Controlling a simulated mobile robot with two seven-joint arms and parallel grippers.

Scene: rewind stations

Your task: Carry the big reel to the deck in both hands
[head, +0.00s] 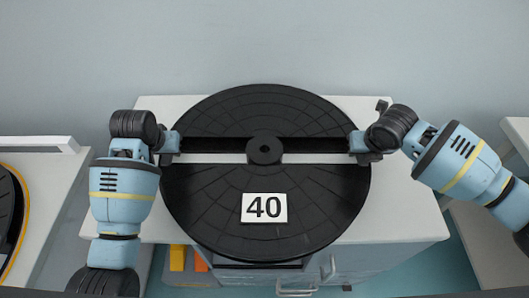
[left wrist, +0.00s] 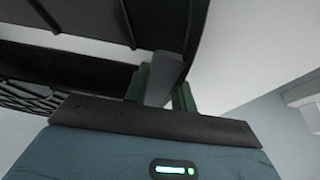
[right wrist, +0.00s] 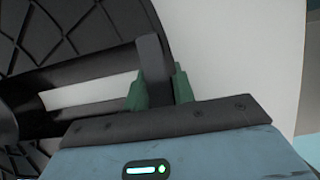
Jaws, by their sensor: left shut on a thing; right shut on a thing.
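The big reel (head: 265,215) is a large black disc with a hub in its middle and a white label reading 40. It lies about flat over a white-topped cabinet; I cannot tell how far above the top it is. My left gripper (head: 172,143) is shut on a grip at the reel's left edge. The grip (left wrist: 162,80) shows between green fingers in the left wrist view. My right gripper (head: 359,143) is shut on the opposite grip, a dark tab (right wrist: 153,68) in the right wrist view. I cannot tell which surface is the deck.
The white cabinet top (head: 400,215) shows around the reel, with drawer handles (head: 297,291) below. At the far left, a station (head: 45,195) carries a black disc with a yellow rim (head: 8,215). Another pale unit (head: 480,245) stands at the right. A grey wall is behind.

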